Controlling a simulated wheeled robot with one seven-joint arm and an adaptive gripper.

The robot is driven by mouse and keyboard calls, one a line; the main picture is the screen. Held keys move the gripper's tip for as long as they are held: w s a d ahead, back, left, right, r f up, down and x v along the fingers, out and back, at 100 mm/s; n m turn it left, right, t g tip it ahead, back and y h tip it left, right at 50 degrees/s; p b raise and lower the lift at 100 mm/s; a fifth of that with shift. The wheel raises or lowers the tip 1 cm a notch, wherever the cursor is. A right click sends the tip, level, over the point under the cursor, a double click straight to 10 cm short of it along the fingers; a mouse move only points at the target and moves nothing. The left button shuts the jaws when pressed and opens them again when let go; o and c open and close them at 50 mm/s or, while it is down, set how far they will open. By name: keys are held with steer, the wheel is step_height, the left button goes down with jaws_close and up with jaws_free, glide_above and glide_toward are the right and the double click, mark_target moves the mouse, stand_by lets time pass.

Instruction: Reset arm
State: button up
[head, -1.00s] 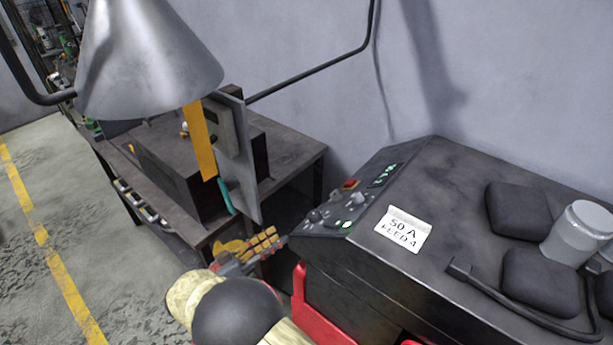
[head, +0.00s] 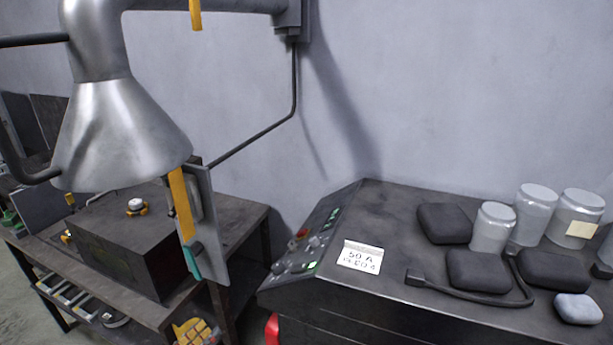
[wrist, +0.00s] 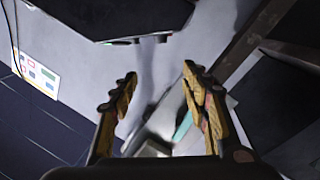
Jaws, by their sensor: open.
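My gripper (wrist: 159,78) is open in the wrist view, its two yellow ridged fingers apart with nothing between them. The rest of my arm is out of that view.
A dark machine (head: 395,215) with a control panel (head: 305,245) stands at right, bearing a label (head: 360,257), black pads, grey jars (head: 493,228) and a cable. A metal hood (head: 115,140) hangs over the workbench (head: 235,215) at left, beside an upright plate (head: 208,225).

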steer(key=w+a+f+n+y, duration=0.2)
steer(key=a+f+y, duration=0.7)
steer(key=a+f, duration=0.1)
steer(key=s+a+f+n+g+y, duration=0.2)
steer(key=s+a+n+g+y, duration=0.1)
steer(key=s+a+g+y, duration=0.35)
steer(key=s+d+r+m+g+h, duration=0.1)
steer(key=s+d+r, duration=0.4)
steer(key=d, duration=1.5)
steer(key=s+d+r+m+g+h, duration=0.1)
steer(key=s+d+r, duration=0.4)
steer(key=d+r, duration=0.9)
steer(key=s+d+r+m+g+h, duration=0.1)
steer(key=d+r, duration=0.8)
steer(key=d, duration=1.7)
steer(key=s+m+h, duration=0.1)
steer(key=s+h, duration=0.1)
steer(key=s, duration=0.1)
steer(key=shift+s+d+r+m, duration=0.2)
steer(key=shift+s+r+m, duration=0.1)
steer(key=shift+s+m, duration=0.1)
